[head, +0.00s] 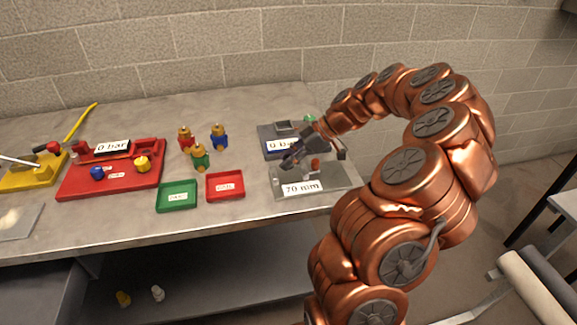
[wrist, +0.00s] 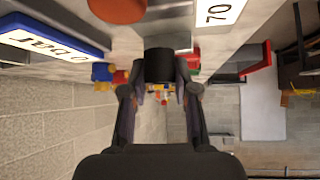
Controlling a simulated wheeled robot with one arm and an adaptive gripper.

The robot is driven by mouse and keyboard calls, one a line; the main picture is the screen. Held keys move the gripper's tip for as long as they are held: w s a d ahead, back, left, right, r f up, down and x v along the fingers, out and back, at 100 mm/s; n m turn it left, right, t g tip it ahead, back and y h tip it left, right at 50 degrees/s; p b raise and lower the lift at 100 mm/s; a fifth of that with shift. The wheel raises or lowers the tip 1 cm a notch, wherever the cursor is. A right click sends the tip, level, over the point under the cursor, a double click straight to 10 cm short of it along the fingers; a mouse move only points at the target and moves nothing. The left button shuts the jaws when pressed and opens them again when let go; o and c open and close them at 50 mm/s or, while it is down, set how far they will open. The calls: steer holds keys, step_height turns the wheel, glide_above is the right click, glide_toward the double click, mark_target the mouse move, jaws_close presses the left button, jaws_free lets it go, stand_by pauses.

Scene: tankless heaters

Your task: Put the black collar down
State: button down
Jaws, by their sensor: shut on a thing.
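My gripper (head: 294,156) is above the grey plate labelled "70 mm" (head: 333,179), at the right part of the bench. In the wrist view my gripper (wrist: 160,88) is shut on the black collar (wrist: 160,65), a short dark cylinder between the two fingertips. In the head view the collar is hard to tell apart from the dark fingers. An orange-red peg (head: 315,164) stands on the plate, just right of the fingertips. I cannot tell whether the collar touches the plate.
A red fixture (head: 75,185) is farther left. Bare bench lies in front of the trays.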

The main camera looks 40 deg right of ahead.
step_height(320, 180, down, 3)
steer(key=shift+a+r+p, duration=0.1)
steer(key=shift+r+p, duration=0.05)
steer(key=shift+p, duration=0.45)
steer(key=shift+f, duration=0.3)
steer(key=shift+f+b, duration=0.15)
steer(key=shift+b, duration=0.15)
steer(key=c, duration=0.9)
jaws_free()
steer(key=shift+r+p, duration=0.25)
steer(key=shift+p, duration=0.1)
steer(key=shift+s+d+r+b, duration=0.1)
steer(key=shift+d+r+b, duration=0.05)
steer(key=shift+d+b, duration=0.2)
steer(key=b+v, duration=0.3)
steer(key=v, duration=0.8)
steer(key=shift+s+r, duration=0.1)
steer(key=shift+s, duration=0.05)
